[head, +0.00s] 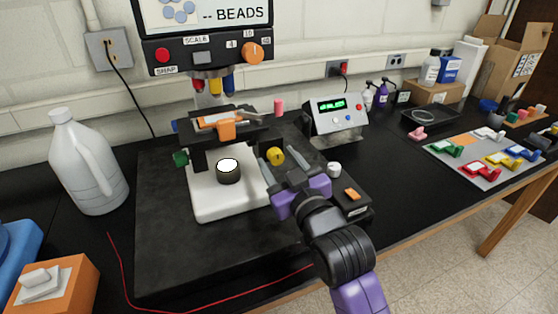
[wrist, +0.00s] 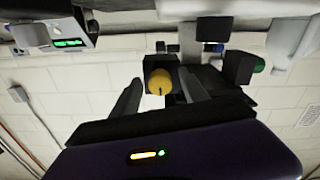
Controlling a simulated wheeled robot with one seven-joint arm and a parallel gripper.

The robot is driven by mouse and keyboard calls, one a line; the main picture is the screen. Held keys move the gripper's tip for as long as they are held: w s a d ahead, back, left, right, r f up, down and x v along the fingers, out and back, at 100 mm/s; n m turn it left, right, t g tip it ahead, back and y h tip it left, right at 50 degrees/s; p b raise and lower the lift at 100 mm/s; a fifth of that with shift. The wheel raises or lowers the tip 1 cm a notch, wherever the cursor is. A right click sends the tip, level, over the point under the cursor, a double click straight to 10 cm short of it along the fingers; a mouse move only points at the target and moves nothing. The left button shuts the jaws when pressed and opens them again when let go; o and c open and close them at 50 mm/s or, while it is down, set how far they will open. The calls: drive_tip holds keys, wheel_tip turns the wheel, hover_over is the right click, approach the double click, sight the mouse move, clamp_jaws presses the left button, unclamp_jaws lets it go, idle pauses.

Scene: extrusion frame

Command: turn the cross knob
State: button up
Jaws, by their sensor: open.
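A round yellow knob (head: 276,156) sits on the right side of the microscope-like stand; no label on it shows, so I cannot confirm that it is the cross knob. In the wrist view the yellow knob (wrist: 160,79) appears ahead of my open fingers, between their tips, with a small dark mark on its face. My gripper (head: 277,163) is beside the stand, its fingers pointing toward the knob. In the wrist view my gripper (wrist: 161,88) holds nothing. Whether the fingers touch the knob cannot be told.
The stand has a white base (head: 220,205) with a black ring-shaped part (head: 228,172). A green knob (head: 181,159) is on its far left side. A box with a green display (head: 335,114) stands behind right. A white jug (head: 87,160) stands left. A red wire (head: 122,270) crosses the front.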

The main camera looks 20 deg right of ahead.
clamp_jaws()
drive_tip(key=shift+m, duration=0.3)
drive_tip(key=m+p, duration=0.1)
drive_tip(key=m, duration=0.3)
drive_tip(key=shift+a+p, duration=0.1)
drive_tip(key=shift+p, duration=0.2)
drive_tip(key=shift+m+p, duration=0.3)
drive_tip(key=shift+m, duration=1.6)
unclamp_jaws()
